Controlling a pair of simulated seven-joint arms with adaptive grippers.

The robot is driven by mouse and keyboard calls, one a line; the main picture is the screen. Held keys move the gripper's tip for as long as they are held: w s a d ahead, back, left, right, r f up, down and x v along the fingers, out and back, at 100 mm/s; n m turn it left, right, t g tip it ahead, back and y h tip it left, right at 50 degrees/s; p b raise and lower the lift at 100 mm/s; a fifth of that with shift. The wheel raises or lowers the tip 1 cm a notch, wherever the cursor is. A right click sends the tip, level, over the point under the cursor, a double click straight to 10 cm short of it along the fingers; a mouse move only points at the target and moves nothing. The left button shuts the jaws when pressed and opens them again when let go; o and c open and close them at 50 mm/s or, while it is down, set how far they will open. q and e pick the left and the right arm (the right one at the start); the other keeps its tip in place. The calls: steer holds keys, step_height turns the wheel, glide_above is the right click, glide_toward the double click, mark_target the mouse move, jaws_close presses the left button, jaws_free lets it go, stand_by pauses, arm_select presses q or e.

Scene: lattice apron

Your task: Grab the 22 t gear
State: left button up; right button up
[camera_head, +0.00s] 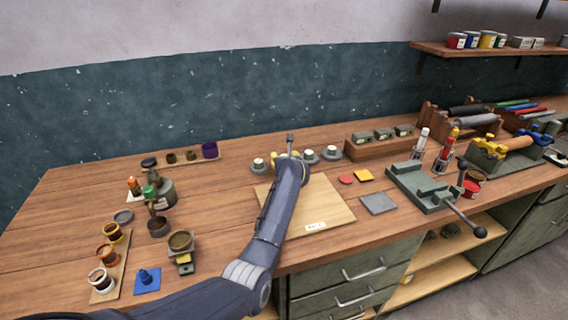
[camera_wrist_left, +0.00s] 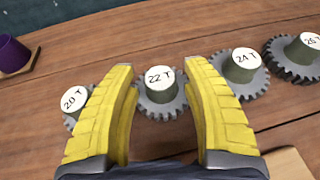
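The 22 T gear (camera_wrist_left: 160,101) is a grey toothed wheel with a dark green hub and a white cap marked "22 T". It stands upright on the wooden bench in the left wrist view. My left gripper (camera_wrist_left: 157,70) is open, with one yellow finger on each side of this gear. I cannot tell whether either finger touches it. In the head view my left gripper (camera_head: 289,157) is at the row of gears, and it and my arm largely hide the 22 T gear. My right gripper is not in view.
The 20 T gear (camera_wrist_left: 72,104) is close beside the left finger. The 24 T gear (camera_wrist_left: 244,72) is close beside the right finger, with the 26 T gear (camera_wrist_left: 301,56) farther right. A pale board (camera_head: 325,203) lies in front; a wooden block (camera_head: 369,149) stands right.

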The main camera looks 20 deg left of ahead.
arm_select(q)
jaws_close()
stand_by(0.6)
